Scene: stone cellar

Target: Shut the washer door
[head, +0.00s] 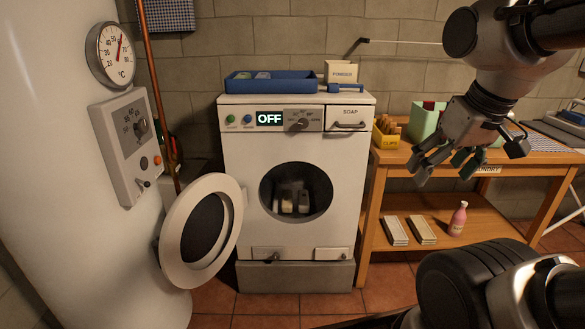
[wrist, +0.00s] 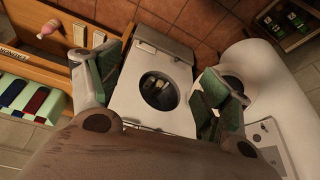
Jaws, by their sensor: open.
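The white washer (head: 235,160) stands against the wall in the head view, its panel reading OFF. Its round door (head: 172,240), a white ring with a dark centre, hangs wide open to the left of the dark drum opening (head: 268,190). Several small light and dark items lie inside the drum. My gripper (head: 448,168) is open and empty, to the right of the washer in front of the wooden table, well away from the door. In the wrist view, the washer (wrist: 150,112) shows between the spread fingers of my gripper (wrist: 165,80); the door is at least partly hidden by a finger.
A white tank (head: 70,240) with a dial and control box stands close at the left, beside the open door. A wooden table (head: 500,205) with a yellow clips box (head: 386,138) and green bin is at the right. A blue tray (head: 270,85) sits on the washer.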

